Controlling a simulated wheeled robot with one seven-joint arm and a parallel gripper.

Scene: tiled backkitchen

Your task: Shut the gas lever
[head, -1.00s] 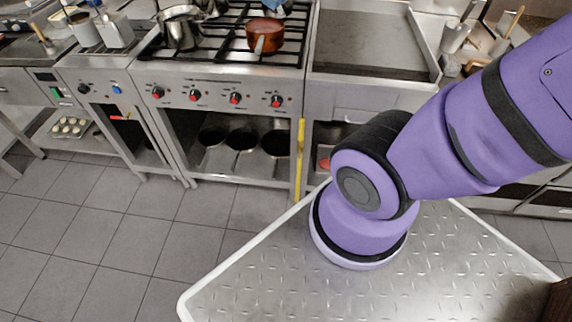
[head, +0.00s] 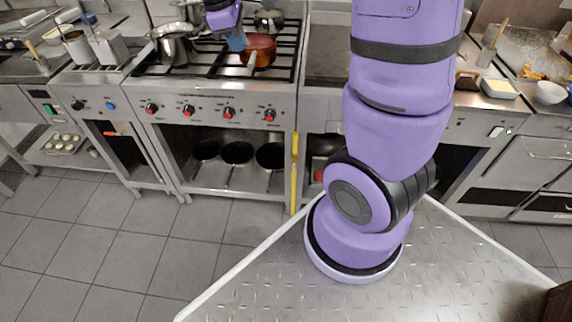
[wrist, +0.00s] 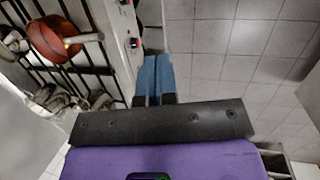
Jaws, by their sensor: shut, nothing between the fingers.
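A yellow upright bar (head: 295,172) runs down the right front edge of the stove. It looks like the gas line or lever, but I cannot make out a separate handle on it. My gripper shows in the head view as blue fingers (head: 237,41) above the stove top, beside the copper pan, well up and left of the yellow bar. In the wrist view the blue fingertips (wrist: 152,75) are together, with nothing between them, near the stove's front edge. The yellow bar does not show in the wrist view.
The stove front carries several red-marked knobs (head: 229,112). A copper saucepan (head: 260,49) and a steel pot (head: 173,44) stand on the grates. A red handle (head: 116,132) shows on the left unit. The tiled floor (head: 100,240) before the stove is clear.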

